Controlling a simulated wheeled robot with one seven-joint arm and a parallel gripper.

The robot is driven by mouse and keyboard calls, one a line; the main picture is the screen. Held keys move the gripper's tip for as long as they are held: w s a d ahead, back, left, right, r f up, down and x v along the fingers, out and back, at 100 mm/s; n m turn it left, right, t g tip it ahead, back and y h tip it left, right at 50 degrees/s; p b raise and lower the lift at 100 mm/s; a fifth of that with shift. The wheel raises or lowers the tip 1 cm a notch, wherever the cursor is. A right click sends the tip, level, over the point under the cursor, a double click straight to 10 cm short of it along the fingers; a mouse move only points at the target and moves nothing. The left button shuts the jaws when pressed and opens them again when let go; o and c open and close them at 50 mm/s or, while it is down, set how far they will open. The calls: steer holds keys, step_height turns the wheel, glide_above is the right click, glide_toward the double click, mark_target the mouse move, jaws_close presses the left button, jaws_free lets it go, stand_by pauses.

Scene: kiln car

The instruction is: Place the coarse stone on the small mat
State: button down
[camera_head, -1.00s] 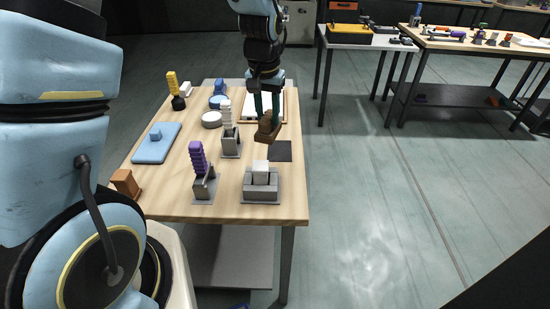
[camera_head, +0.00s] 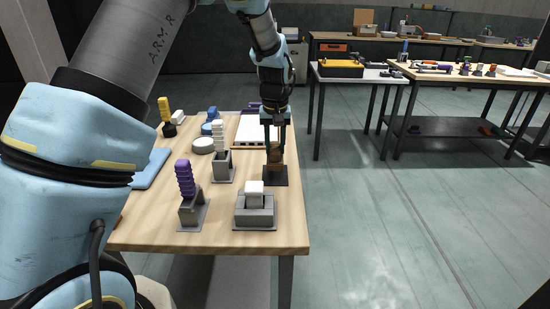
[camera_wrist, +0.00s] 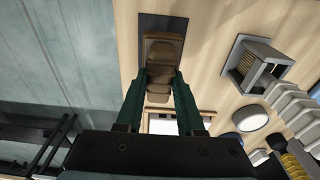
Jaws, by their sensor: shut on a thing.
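The coarse stone, a brown stepped block (camera_head: 275,158), is held upright between the dark green fingers of my gripper (camera_head: 275,148). It stands over the small mat, a dark square (camera_head: 283,180) near the table's right edge. Its lower end appears to be at the mat, but I cannot tell whether it rests there. In the wrist view, my gripper (camera_wrist: 161,82) is shut on the brown stone (camera_wrist: 162,50), and the dark mat (camera_wrist: 182,23) shows around its far end.
A grey holder with a white block (camera_head: 255,212) is in front of the mat. Grey holders with a white-ribbed piece (camera_head: 222,168) and a purple-ribbed piece (camera_head: 193,212) stand to the left. A white-topped tray (camera_head: 250,130) lies behind. Open floor is to the right.

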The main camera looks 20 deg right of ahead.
mark_target(275, 158)
steer(key=shift+f+p, duration=0.4)
steer(key=shift+f, duration=1.65)
steer(key=c, duration=0.5)
jaws_free()
steer(key=shift+f, duration=0.1)
steer(key=r, duration=0.4)
steer(key=s+r+b, duration=0.1)
steer(key=r, duration=0.3)
steer(key=r+b, duration=0.1)
steer(key=r, duration=0.3)
steer(key=shift+s+a+r, duration=0.1)
steer(key=shift+s+a, duration=0.1)
steer(key=shift+a, duration=0.1)
